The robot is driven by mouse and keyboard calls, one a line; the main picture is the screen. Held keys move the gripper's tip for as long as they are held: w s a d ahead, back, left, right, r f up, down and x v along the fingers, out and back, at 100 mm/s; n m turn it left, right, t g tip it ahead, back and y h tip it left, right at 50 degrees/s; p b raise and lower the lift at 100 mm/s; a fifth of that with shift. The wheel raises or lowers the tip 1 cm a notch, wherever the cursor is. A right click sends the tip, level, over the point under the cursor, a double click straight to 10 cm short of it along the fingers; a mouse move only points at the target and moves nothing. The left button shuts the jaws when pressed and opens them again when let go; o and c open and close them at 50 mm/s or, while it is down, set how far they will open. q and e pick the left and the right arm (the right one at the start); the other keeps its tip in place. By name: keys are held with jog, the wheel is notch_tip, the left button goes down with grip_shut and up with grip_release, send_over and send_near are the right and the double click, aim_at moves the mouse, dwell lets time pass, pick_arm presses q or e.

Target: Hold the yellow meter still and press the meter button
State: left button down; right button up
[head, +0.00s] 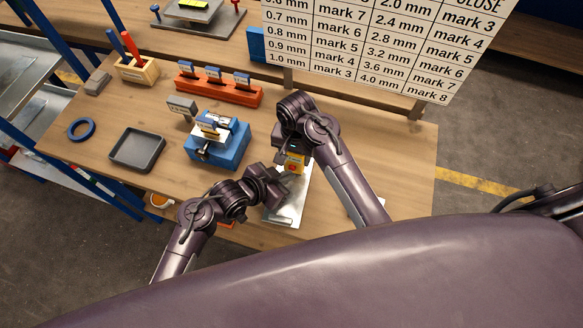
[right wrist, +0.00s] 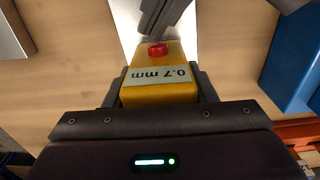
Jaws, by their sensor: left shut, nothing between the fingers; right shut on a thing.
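The yellow meter (head: 294,162) stands over a shiny metal sheet (head: 289,208) at the front right of the table. In the right wrist view the meter (right wrist: 160,95) shows a label reading 0.7 mm, upside down, and a red button (right wrist: 157,50) beyond it. My right gripper (right wrist: 160,88) is shut on the meter, a finger on each side. My left gripper (head: 284,181) is shut and empty beside the meter. Its fingertips (right wrist: 158,22) also show in the right wrist view, close to the red button; I cannot tell whether they touch it.
A blue fixture (head: 226,151) stands left of the meter. A grey tray (head: 137,149), a blue ring (head: 81,129) and an orange rack (head: 219,90) lie farther left and back. A thickness chart (head: 385,38) stands at the back right.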

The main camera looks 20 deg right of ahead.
pick_arm(q)
jog(key=shift+s+a, duration=0.35)
jog(key=shift+s, duration=0.2)
jog(key=shift+s+a, duration=0.7)
jog(key=shift+s, duration=0.35)
jog(key=shift+s+a, duration=0.7)
jog(key=shift+s, duration=0.3)
pick_arm(e)
jog(key=o, duration=1.2)
